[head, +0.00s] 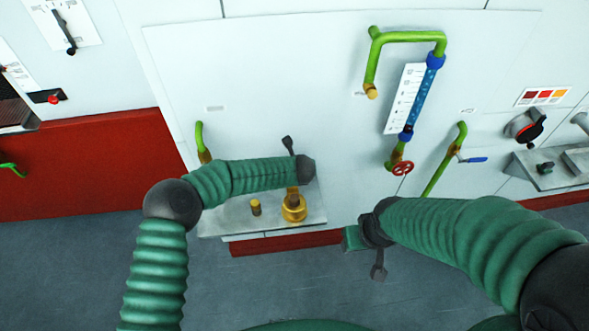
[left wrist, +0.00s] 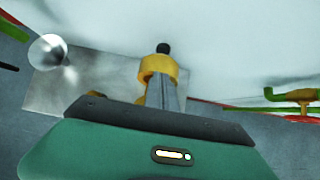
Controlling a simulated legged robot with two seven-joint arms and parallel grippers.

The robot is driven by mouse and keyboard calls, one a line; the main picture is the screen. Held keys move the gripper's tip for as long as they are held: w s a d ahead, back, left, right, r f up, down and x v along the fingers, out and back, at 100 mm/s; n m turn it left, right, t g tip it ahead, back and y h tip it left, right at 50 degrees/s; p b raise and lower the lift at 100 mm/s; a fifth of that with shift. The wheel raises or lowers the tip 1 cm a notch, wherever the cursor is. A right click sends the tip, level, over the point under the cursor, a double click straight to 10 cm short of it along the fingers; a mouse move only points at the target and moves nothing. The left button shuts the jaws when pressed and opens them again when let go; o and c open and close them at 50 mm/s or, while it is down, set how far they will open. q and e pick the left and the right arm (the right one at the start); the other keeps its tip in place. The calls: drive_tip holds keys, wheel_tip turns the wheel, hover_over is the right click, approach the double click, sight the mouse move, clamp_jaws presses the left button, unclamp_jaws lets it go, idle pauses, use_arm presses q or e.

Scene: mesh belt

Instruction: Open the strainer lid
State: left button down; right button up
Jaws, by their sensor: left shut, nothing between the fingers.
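The strainer (head: 293,212) is a brass-yellow fitting with a round base and a brownish upper part, on a grey shelf under the wall panel. My left arm reaches over it, and its dark wrist end (head: 305,170) hides its top and any lid. In the left wrist view, a yellow ring (left wrist: 158,66) shows just past my green gripper body. My left gripper (left wrist: 167,92) is shut and empty, close to the ring; I cannot tell whether they touch. My right gripper (head: 352,238) is apart from the strainer, to its right; its fingers are unclear.
A small brass peg (head: 255,208) stands on the grey shelf (head: 225,222) left of the strainer. A green pipe (head: 201,140) rises behind my left forearm. A red handwheel (head: 402,168) and a blue-handled valve (head: 472,159) are to the right. The floor in front is clear.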

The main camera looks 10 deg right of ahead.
use_arm(q)
drive_tip(key=b+v, duration=0.3)
drive_tip(key=v, duration=1.3)
drive_tip(key=a+f+m+t+h+b, duration=0.3)
drive_tip(key=a+m, duration=0.5)
drive_tip(key=m, duration=1.4)
drive_tip(key=s+a+f+m+g+y+b, duration=0.1)
drive_tip(key=s+a+f+m+g, duration=0.3)
drive_tip(key=s+a+m, duration=0.3)
drive_tip(key=s+a+f+m+g+y, duration=0.2)
drive_tip(key=s+a+f+m+g, duration=0.2)
drive_tip(key=s+a, duration=0.9)
drive_tip(key=s+m, duration=0.1)
drive_tip(key=m, duration=0.2)
drive_tip(key=shift+s+f+b, duration=0.25)
drive_tip(key=shift+b, duration=0.1)
drive_tip(key=shift+d, duration=0.2)
drive_tip(key=shift+a, duration=0.2)
